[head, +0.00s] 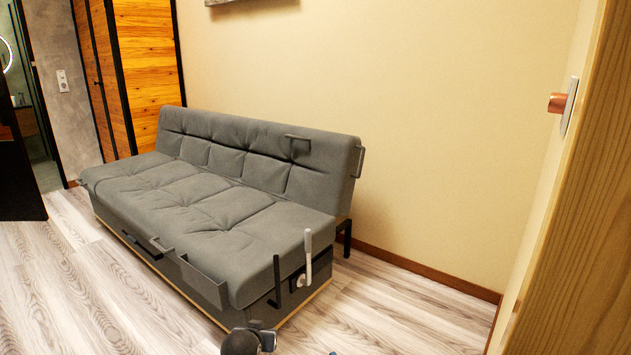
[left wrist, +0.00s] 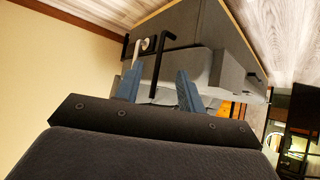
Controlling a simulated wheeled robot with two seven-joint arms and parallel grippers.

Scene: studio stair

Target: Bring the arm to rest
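My left gripper (left wrist: 158,86) shows in the left wrist view with its two blue fingers apart and nothing between them. Beyond the fingers is the near end of the grey sofa (left wrist: 205,30), seen turned in that view. In the head view a dark, rounded part of my arm (head: 243,342) shows at the bottom edge, in front of the sofa's near corner. A small blue bit at the bottom edge there is too cut off to tell. My right gripper is in neither view.
The grey sofa (head: 210,205) stands along the cream wall (head: 430,120). A white handle (head: 308,255) and black bars stick out at its near end. A wooden door (head: 575,200) with a copper knob is close at right. Wooden floor (head: 90,290) is clear at left.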

